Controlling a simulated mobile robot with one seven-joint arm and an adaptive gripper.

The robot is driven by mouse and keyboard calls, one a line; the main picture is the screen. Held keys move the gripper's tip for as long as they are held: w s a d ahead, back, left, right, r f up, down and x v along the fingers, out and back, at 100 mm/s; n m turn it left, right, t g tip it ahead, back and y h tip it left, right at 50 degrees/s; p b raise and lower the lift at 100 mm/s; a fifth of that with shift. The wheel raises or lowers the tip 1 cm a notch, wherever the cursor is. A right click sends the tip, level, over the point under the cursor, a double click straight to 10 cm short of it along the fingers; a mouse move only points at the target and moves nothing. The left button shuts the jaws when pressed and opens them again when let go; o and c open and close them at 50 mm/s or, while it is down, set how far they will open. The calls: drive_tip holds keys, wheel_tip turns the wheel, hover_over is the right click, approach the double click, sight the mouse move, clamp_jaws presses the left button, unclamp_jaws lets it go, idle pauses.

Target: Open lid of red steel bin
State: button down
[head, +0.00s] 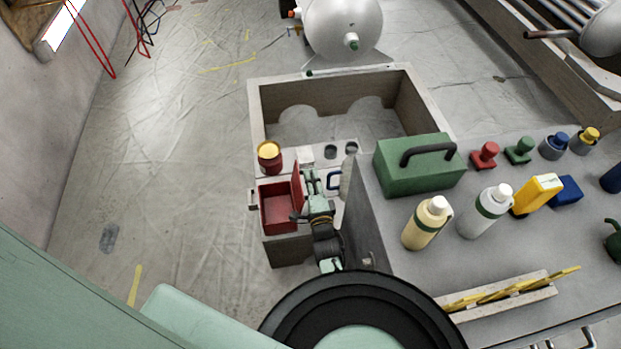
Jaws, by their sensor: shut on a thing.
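The red steel bin (268,209) stands on a low grey surface left of the big grey table. Its inside shows from above. Its red lid (297,187) stands raised, close to upright, along the bin's right side. My gripper (299,215) is at the lid's near end, by the bin's right rim, and appears shut on the lid. The fingertips are small and dark here, and my wrist partly hides the contact.
A red can with a yellow top (269,156) stands just behind the bin. A green toolbox (420,165) and several bottles stand on the grey table (385,265) to the right. An open wooden-walled box (255,105) lies behind. Floor (170,190) at left is clear.

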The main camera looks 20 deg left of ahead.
drive_tip(key=shift+d+f, duration=0.1)
drive_tip(key=shift+f, duration=0.15)
drive_tip(key=c, duration=1.7)
unclamp_jaws()
drive_tip(key=shift+o, duration=0.2)
drive_tip(key=shift+r, duration=0.1)
wheel_tip(320, 180, up, 10)
